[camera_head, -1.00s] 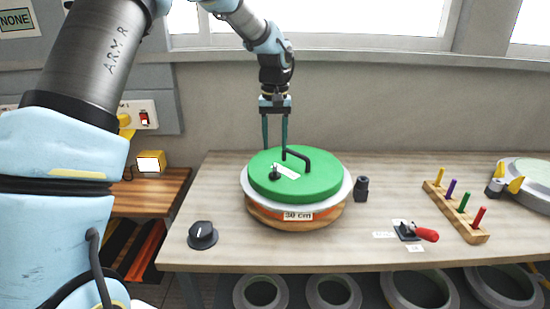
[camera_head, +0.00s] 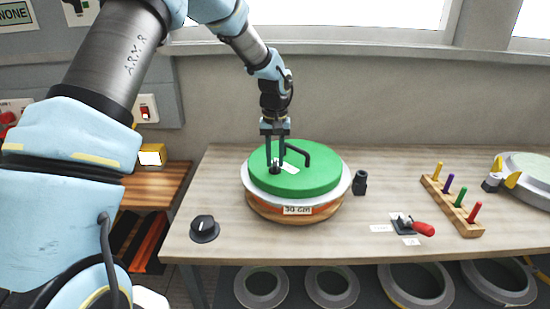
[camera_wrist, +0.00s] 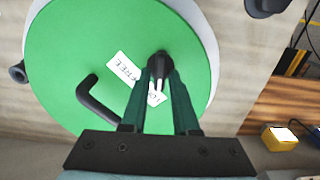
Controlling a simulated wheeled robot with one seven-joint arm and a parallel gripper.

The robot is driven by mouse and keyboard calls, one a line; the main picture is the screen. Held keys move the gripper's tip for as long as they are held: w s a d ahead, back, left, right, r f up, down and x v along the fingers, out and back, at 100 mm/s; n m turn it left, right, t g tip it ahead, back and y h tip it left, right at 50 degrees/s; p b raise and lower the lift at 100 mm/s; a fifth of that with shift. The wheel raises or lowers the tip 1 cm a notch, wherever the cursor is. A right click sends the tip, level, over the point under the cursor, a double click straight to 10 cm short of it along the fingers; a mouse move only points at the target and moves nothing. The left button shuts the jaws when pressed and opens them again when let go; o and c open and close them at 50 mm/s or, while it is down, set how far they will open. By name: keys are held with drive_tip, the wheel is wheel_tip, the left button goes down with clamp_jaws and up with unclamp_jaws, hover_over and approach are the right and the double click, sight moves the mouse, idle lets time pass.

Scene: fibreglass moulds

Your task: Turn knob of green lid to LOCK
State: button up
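The round green lid (camera_head: 320,177) lies on a round mould (camera_head: 247,190) labelled 30 cm. Its small black knob (camera_wrist: 160,62) sits near the lid's edge, beside a white label (camera_wrist: 123,68) reading FREE. A second part of the label (camera_wrist: 153,100) is partly hidden behind my fingers. The knob's white pointer mark shows between the fingers, towards the hidden part of the label. My gripper (camera_head: 275,168) is down at the lid, with one finger on each side of the knob. The fingers look closed against it. A black bent handle (camera_wrist: 92,97) rises beside the gripper.
A loose black dial (camera_head: 204,229) lies front left on the table (camera_head: 330,246). A dark cylinder (camera_head: 360,183) stands right of the mould. A wall stands behind.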

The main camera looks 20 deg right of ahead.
sight(275, 161)
clamp_jaws()
drive_tip(key=shift+m, duration=0.5)
drive_tip(key=shift+o, duration=1.8)
unclamp_jaws()
drive_tip(key=shift+r, duration=0.1)
wheel_tip(275, 161, up, 11)
drive_tip(key=b, duration=0.3)
